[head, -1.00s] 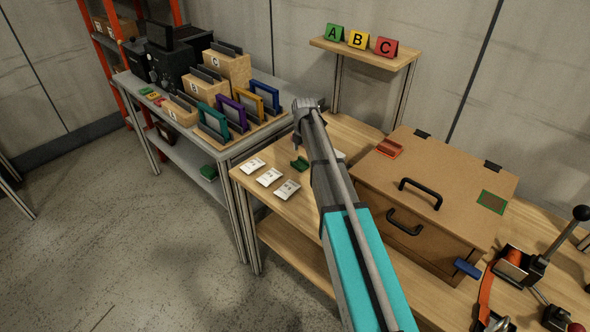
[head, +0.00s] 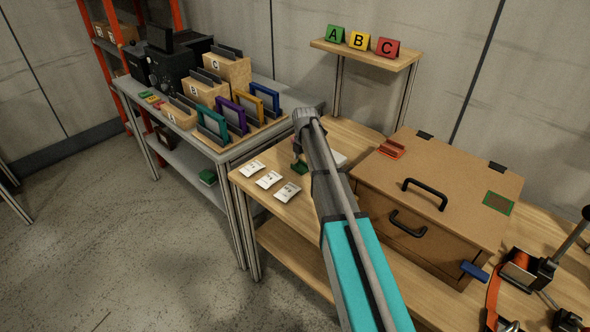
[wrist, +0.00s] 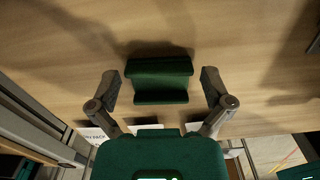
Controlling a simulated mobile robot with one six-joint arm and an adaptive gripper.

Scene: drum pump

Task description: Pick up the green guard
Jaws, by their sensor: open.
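The green guard (wrist: 160,78) lies on the wooden table in the wrist view. It is a dark green piece with a raised band along its far side. My gripper (wrist: 160,88) is open, with one finger on each side of the guard and a gap at both sides. In the head view the guard (head: 300,167) shows as a small green piece at the tip of my arm, partly hidden by my gripper (head: 297,150).
Several white packs (head: 269,180) lie left of the guard on the table (head: 262,205). A brown box (head: 440,180) with black handles stands to the right, with a red guard-like piece (head: 391,149) on its lid. Coloured frames (head: 212,125) stand on the side table.

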